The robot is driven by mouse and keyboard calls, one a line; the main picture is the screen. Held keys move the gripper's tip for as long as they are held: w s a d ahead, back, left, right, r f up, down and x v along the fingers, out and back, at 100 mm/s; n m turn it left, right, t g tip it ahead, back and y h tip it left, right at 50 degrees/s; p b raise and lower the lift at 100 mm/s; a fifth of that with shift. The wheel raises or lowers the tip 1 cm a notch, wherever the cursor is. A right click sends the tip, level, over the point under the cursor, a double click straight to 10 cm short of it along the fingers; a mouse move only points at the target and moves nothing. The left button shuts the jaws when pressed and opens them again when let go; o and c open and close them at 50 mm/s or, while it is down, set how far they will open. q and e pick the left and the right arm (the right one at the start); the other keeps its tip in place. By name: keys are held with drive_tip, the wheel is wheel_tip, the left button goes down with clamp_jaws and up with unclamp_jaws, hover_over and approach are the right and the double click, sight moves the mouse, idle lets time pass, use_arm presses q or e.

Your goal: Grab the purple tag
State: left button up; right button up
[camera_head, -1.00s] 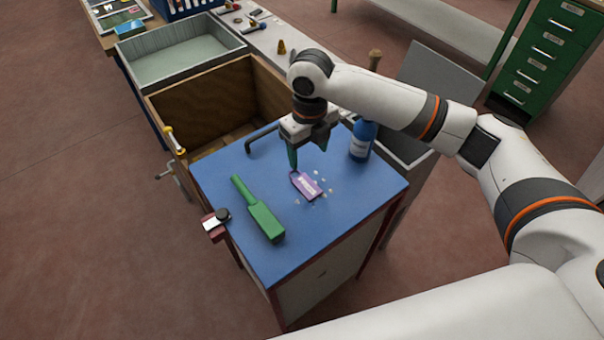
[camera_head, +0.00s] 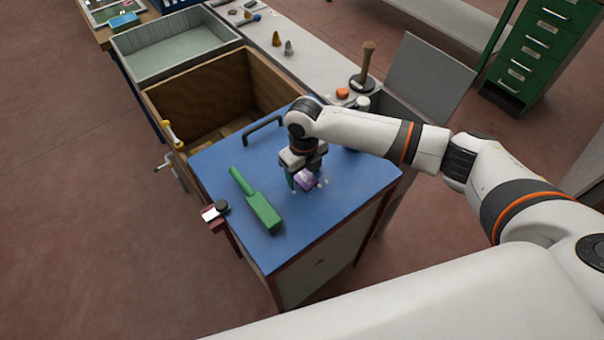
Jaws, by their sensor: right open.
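The purple tag (camera_head: 306,180) lies on the blue tabletop (camera_head: 325,227), partly hidden by my right gripper. My right gripper (camera_head: 305,182) points down at the tag, low over the table, with its fingers at the tag. The jaws are open; whether the fingers touch the tag cannot be told. My left gripper is not in view.
A green brush-like tool (camera_head: 257,202) lies left of the gripper. A dark handle (camera_head: 264,130) stands at the table's back edge. A wooden bin (camera_head: 215,88) and a grey tray (camera_head: 178,52) stand behind. Small pale bits lie around the tag. The front of the tabletop is clear.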

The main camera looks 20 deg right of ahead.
idle(0.4)
drive_tip(key=c, duration=1)
drive_tip(key=shift+c, duration=0.2)
